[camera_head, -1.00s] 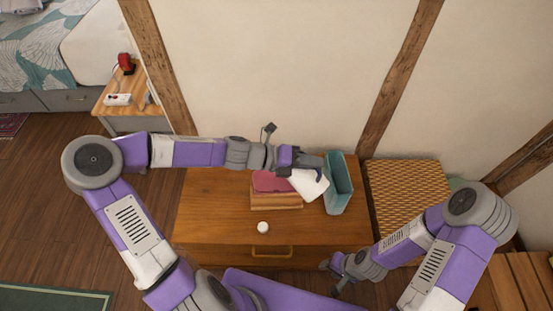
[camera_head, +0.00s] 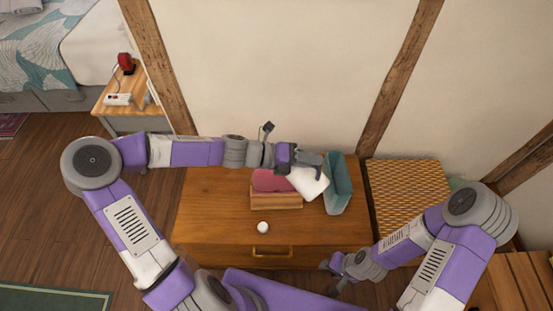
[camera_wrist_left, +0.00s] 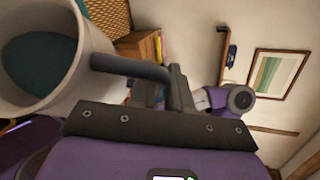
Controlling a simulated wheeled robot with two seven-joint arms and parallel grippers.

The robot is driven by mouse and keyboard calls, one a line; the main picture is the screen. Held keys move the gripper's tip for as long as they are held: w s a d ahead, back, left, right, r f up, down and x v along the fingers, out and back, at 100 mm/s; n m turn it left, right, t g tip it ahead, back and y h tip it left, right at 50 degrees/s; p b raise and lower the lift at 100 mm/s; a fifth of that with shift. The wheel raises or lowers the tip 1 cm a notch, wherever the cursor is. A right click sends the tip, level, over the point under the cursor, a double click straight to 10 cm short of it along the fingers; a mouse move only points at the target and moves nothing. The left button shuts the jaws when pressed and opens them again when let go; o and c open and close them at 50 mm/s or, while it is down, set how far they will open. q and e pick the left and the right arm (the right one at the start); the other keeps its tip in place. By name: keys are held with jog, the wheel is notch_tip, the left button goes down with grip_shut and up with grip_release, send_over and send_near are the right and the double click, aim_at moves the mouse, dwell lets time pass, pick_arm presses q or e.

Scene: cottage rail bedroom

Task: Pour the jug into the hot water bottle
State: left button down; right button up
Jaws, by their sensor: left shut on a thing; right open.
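The white jug (camera_head: 311,184) is tilted above the chest, beside the pink-red hot water bottle (camera_head: 269,180). In the left wrist view, the jug (camera_wrist_left: 88,75) shows its round mouth, teal inside, and a grey handle. My left gripper (camera_head: 312,163) is shut on the jug; its jaws (camera_wrist_left: 178,88) are at the handle in the wrist view. The bottle lies on a wooden block (camera_head: 276,202); its neck is hidden or too small to make out. No stream of water can be seen. My right gripper (camera_head: 334,279) is open and empty near the chest's front right.
A teal open container (camera_head: 340,190) stands just right of the jug. A small white round object (camera_head: 263,228) lies at the front of the wooden chest (camera_head: 215,225). A woven basket (camera_head: 405,185) stands to the right. The chest top's left side is clear.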

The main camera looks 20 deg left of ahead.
pick_arm(q)
jog(key=shift+w+a+r+h, duration=0.15)
jog(key=shift+a+r+h, duration=0.1)
jog(key=shift+r+h, duration=0.1)
dwell(0.8)
